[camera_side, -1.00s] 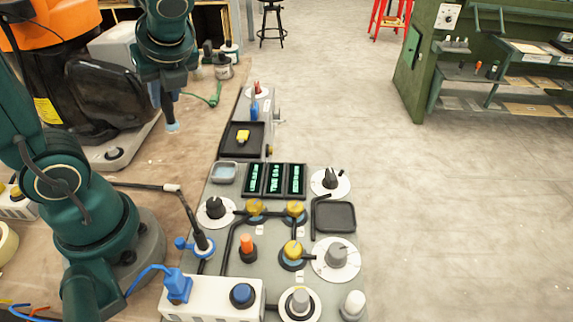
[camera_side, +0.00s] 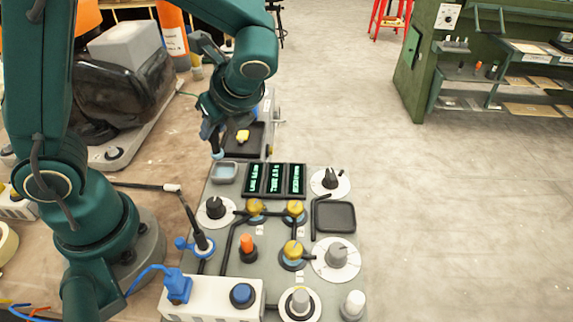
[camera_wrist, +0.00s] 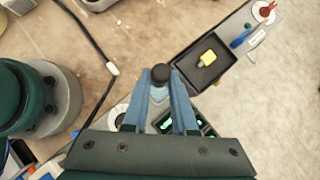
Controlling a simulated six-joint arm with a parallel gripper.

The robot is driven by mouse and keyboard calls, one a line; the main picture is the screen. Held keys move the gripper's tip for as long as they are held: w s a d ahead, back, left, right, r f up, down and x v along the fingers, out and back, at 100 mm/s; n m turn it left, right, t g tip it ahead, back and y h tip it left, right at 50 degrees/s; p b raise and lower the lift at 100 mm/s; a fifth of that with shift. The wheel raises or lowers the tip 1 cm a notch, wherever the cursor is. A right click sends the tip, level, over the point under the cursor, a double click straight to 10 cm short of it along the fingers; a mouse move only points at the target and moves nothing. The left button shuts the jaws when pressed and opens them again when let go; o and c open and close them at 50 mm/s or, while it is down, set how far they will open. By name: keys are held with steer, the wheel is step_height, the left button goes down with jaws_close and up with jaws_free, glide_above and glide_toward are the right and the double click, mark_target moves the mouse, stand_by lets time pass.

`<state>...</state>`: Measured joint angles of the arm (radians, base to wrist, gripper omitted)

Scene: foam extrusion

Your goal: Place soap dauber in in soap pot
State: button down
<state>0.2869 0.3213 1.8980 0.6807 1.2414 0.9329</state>
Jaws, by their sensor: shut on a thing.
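My gripper (camera_side: 212,138) is shut on the soap dauber (camera_side: 217,154), whose pale blue end shows below the fingers in the side view. In the wrist view the dauber's round dark end (camera_wrist: 160,73) sits between the tips of my gripper (camera_wrist: 159,82). The soap pot (camera_side: 224,172) is a small grey square dish with pale blue contents, at the panel's back left corner. The dauber appears just above and behind the pot's back left edge in the side view; I cannot tell whether they touch. My arm hides part of the area behind.
A black tray (camera_side: 233,153) with a yellow item (camera_side: 242,136) lies behind the pot. Dark displays (camera_side: 275,179) stand right beside the pot. A black knob (camera_side: 214,208) is in front of it. A dark cable runs across the bench at left.

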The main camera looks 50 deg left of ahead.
mark_target(220, 150)
steer(key=shift+w+d+f, duration=0.15)
steer(key=shift+d+f, duration=0.15)
steer(key=shift+f, duration=1.9)
steer(key=shift+f, duration=0.1)
steer(key=c, duration=0.7)
jaws_free()
